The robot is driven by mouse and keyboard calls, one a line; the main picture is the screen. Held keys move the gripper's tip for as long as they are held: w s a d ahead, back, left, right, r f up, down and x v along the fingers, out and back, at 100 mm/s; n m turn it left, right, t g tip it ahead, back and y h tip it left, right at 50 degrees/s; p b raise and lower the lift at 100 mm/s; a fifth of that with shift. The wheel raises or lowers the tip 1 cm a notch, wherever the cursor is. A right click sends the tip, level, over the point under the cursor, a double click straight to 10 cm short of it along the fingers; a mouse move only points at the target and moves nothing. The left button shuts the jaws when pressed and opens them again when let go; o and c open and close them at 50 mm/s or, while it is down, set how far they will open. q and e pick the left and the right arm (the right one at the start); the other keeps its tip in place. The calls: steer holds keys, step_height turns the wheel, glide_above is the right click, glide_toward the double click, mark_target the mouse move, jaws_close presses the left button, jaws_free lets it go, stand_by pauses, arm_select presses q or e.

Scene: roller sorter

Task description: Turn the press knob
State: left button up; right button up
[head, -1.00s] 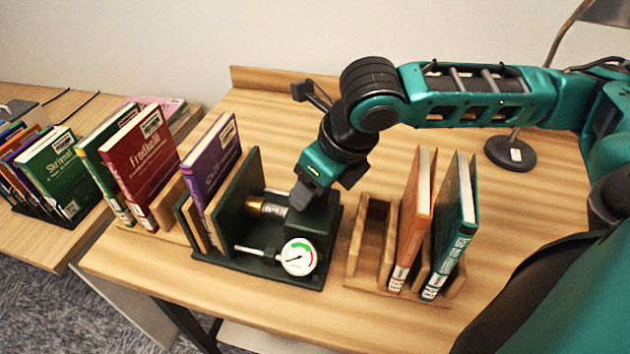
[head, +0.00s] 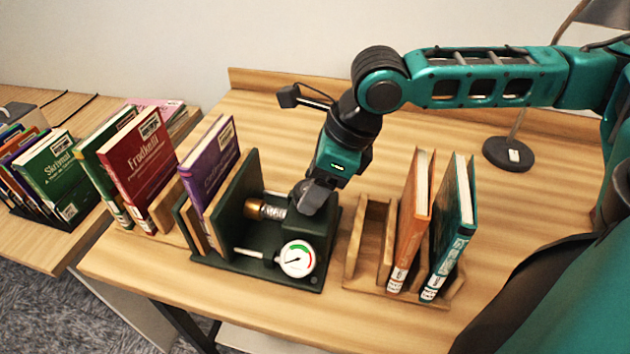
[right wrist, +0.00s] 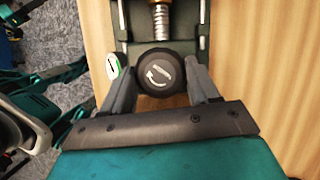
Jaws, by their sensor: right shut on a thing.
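The press knob (right wrist: 158,72) is round and black with a white curved arrow and bar on its face. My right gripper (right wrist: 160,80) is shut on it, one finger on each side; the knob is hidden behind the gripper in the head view. The dark green press (head: 321,240) stands on the table with a brass-tipped screw (head: 266,210) pointing left towards an upright green plate (head: 235,192). A white dial gauge (head: 297,259) with red and green marks sits at its front.
A purple book (head: 209,165) stands left of the plate, with red (head: 140,165) and green books farther left. A wooden rack (head: 368,240) with orange (head: 411,225) and teal books (head: 453,230) stands to the right. A lamp base (head: 508,154) is at the back right.

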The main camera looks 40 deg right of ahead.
steer(key=shift+f, duration=0.1)
steer(key=o, duration=1)
steer(key=shift+o, duration=0.2)
steer(key=shift+r, duration=0.2)
step_height(320, 180, up, 20)
steer(key=shift+f, duration=0.15)
